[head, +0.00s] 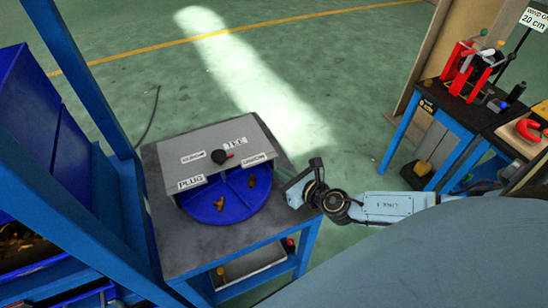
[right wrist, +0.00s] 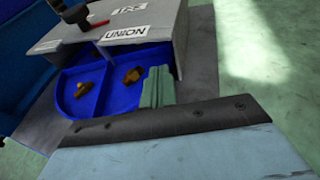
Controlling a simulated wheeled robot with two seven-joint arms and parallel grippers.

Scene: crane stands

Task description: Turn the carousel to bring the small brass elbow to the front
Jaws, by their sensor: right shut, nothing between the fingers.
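The carousel is a blue round tray (head: 236,207) with dividers, partly under a grey cover (head: 205,142). Its open front shows two small brass fittings in separate compartments, one in front (head: 220,203) and one to the right (head: 252,181). The right wrist view shows them as a branched piece (right wrist: 84,88) and a blockier piece (right wrist: 132,75). I cannot tell whether either is the elbow. The cover hides the rear compartments. My right gripper (head: 287,188) is shut and empty at the tray's right side; its fingers (right wrist: 157,86) overlap the tray edge, contact unclear. My left gripper is not in view.
The cover carries labels, including PLUG (head: 190,182) and UNION (head: 254,160), and a black knob with a red pointer (head: 222,157). Blue frame posts (head: 82,90) stand left of the dark table (head: 190,245). Another bench (head: 455,105) with tools stands at right.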

